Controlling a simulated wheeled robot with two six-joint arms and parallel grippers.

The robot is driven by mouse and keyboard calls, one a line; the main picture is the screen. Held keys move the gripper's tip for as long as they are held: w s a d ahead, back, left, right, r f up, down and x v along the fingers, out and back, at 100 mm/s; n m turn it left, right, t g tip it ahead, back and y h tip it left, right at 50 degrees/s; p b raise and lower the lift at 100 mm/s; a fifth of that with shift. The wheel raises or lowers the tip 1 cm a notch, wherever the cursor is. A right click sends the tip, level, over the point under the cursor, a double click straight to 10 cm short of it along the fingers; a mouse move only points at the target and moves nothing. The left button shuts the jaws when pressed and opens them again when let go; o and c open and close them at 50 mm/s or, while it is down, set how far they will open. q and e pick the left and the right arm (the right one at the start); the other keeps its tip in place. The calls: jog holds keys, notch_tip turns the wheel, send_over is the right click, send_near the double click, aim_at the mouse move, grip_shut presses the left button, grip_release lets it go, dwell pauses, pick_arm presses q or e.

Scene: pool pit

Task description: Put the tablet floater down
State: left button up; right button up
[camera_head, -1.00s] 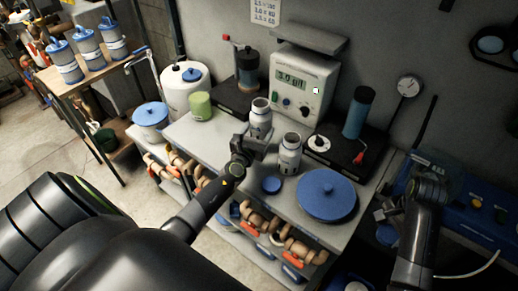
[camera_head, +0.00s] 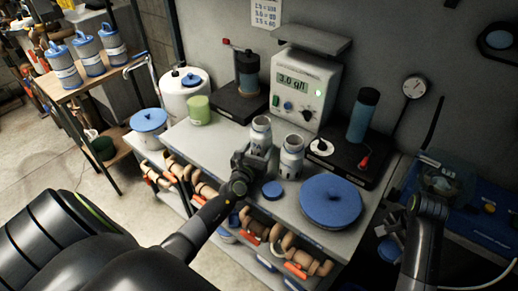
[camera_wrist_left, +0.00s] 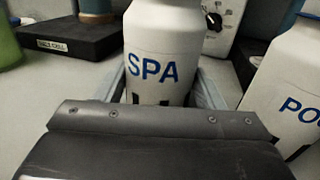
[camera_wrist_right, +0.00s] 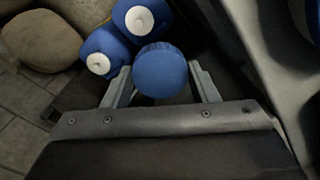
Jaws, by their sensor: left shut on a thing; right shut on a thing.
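The white tablet floater marked SPA (camera_wrist_left: 160,55) is between the fingers of my left gripper (camera_wrist_left: 165,92), which is shut on it. In the head view the floater (camera_head: 261,133) is upright over the bench (camera_head: 212,141), beside a second white one marked "PO…" (camera_head: 292,154). My left gripper (camera_head: 250,160) hides its base, so I cannot tell whether it touches the bench. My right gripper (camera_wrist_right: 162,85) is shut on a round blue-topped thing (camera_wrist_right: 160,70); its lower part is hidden. In the head view my right gripper (camera_head: 402,215) is at the right.
A blue cap (camera_head: 272,190) and a large blue lid (camera_head: 331,200) lie on the bench near the floaters. Behind stand a meter (camera_head: 303,90) reading 3.0 g/l and a green tub (camera_head: 199,110). Two blue-and-white things (camera_wrist_right: 102,52) lie beside my right gripper.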

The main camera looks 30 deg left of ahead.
pick_arm(q)
jog(key=shift+f, duration=0.2)
pick_arm(e)
jog(key=shift+f, duration=0.2)
pick_arm(q)
jog(key=o, duration=1.4)
jog(key=shift+c, duration=0.2)
pick_arm(e)
jog(key=shift+r, duration=0.1)
pick_arm(q)
jog(key=shift+r, duration=0.25)
pick_arm(e)
jog(key=shift+r, duration=0.2)
pick_arm(q)
jog(key=s, duration=0.3)
jog(key=s+d, duration=0.1)
jog(key=s, duration=0.3)
jog(key=s+d, duration=0.1)
jog(key=s, duration=0.3)
jog(key=shift+s+f, duration=0.1)
jog(key=shift+s, duration=0.1)
pick_arm(e)
jog(key=shift+f, duration=0.25)
pick_arm(q)
jog(key=shift+s+d, duration=0.1)
jog(key=shift+s, duration=0.1)
